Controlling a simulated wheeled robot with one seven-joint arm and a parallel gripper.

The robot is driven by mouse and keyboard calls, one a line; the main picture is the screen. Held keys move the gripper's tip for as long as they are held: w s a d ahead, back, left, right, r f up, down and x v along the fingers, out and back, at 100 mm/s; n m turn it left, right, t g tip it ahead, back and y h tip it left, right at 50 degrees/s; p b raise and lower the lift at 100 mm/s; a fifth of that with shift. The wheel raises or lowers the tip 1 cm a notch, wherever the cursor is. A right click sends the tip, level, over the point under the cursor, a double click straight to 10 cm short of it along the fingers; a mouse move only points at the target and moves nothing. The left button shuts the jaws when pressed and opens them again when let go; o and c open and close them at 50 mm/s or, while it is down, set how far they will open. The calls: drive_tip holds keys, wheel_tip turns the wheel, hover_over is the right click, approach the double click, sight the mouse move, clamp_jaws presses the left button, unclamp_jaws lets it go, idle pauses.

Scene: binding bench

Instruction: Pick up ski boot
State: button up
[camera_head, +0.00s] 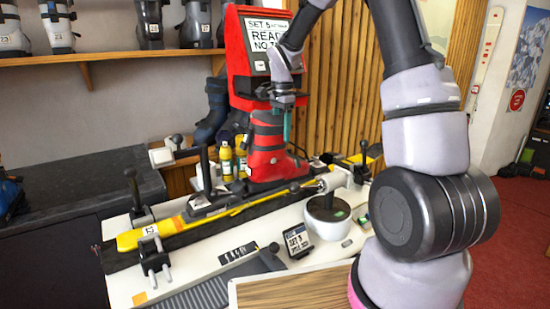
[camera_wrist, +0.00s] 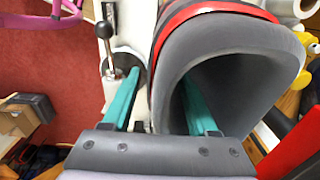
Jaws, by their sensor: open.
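The red ski boot (camera_head: 266,163) with grey parts stands upright in the binding on the yellow ski (camera_head: 160,226). In the wrist view, the boot's grey cuff with a red band (camera_wrist: 220,11) fills the upper right, its top opening facing me. My gripper (camera_head: 287,118) is above the boot at its cuff, with teal fingers pointing down. In the wrist view, the gripper (camera_wrist: 158,85) is open. One finger appears inside the boot's opening and the other outside, with the cuff wall between them. Contact cannot be told.
A red sign machine (camera_head: 240,75) stands behind the boot. Yellow bottles (camera_head: 226,160) stand beside it. The white bench (camera_head: 200,265) also holds clamps, a white round device (camera_head: 328,218) and a small display (camera_head: 298,241). A shelf (camera_head: 110,55) of boots is at back left.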

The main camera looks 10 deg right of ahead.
clamp_jaws()
drive_tip(key=shift+r, duration=0.1)
idle(1.3)
